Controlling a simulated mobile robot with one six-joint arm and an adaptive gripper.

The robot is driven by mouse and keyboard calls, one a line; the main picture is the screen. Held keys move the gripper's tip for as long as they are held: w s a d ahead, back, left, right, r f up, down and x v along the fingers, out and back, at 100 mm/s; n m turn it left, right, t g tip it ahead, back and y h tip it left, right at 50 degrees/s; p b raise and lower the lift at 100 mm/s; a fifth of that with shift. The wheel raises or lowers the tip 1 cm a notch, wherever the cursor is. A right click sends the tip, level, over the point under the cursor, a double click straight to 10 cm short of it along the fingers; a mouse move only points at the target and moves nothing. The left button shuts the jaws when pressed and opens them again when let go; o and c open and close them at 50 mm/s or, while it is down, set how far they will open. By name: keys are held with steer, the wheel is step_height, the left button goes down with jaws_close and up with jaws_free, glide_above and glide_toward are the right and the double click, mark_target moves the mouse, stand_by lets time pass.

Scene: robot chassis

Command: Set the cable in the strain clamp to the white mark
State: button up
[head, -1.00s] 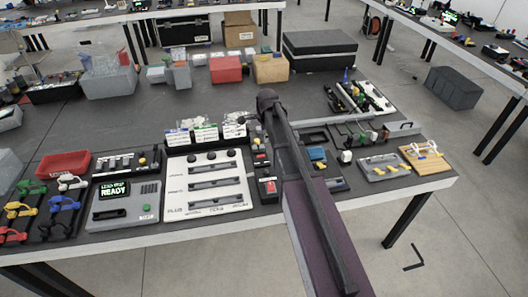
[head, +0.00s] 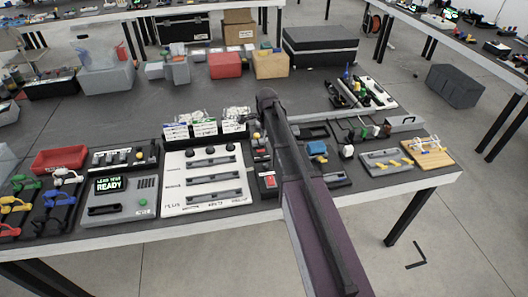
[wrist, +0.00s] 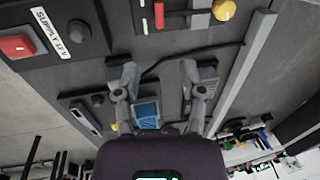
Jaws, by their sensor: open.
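My gripper (wrist: 160,85) is open in the wrist view, with one finger on each side and nothing held between them. In the head view my arm hides it. A blue block in a dark holder (wrist: 147,112) shows between and beyond the fingers; a similar blue part is on the bench in the head view (head: 317,148). A thin black cable (wrist: 200,50) runs across the grey surface behind the fingers in the wrist view. It appears apart from them, but depth is hard to judge. I cannot identify the strain clamp or the white mark for certain.
A box with a red button (wrist: 17,45) and a yellow knob (wrist: 223,10) lie near the top of the wrist view. A white slotted panel (head: 205,178), a display unit (head: 118,200) and a red tray (head: 59,158) stand left of my arm.

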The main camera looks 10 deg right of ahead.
mark_target(263, 150)
steer(key=shift+w+f+b, duration=0.3)
steer(key=shift+f+b, duration=1.25)
steer(key=shift+f, duration=0.1)
steer(key=shift+w+f+b, duration=0.35)
steer(key=shift+f+b, duration=1.15)
steer(key=shift+f, duration=0.1)
steer(key=shift+w+f+b, duration=0.3)
steer(key=shift+f+b, duration=1.25)
steer(key=shift+f, duration=0.1)
jaws_close()
